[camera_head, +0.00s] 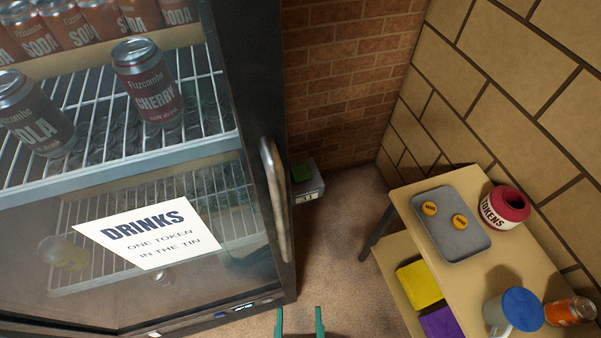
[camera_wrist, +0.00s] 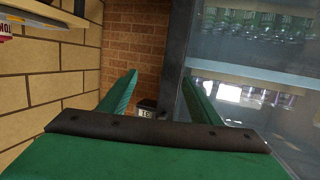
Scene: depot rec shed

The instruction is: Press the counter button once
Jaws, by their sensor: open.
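The counter (camera_head: 307,190) is a small grey box beside the fridge's handle side, near the brick wall. In the wrist view the counter (camera_wrist: 146,108) shows small between my fingers, partly hidden by the gripper's bar. My gripper (camera_head: 299,320) shows at the bottom edge of the head view, with two green fingers apart and nothing between them. It is nearer to me than the counter and does not touch it. In the wrist view my gripper (camera_wrist: 160,84) points towards the brick wall.
A drinks fridge (camera_head: 265,90) with a long vertical handle (camera_head: 276,200) stands left of the counter. On the right, a wooden table (camera_head: 500,270) holds a tray (camera_head: 465,235) with two tokens, a tokens pot (camera_head: 504,212), a mug (camera_head: 512,310) and a can (camera_head: 570,311). Floor between is clear.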

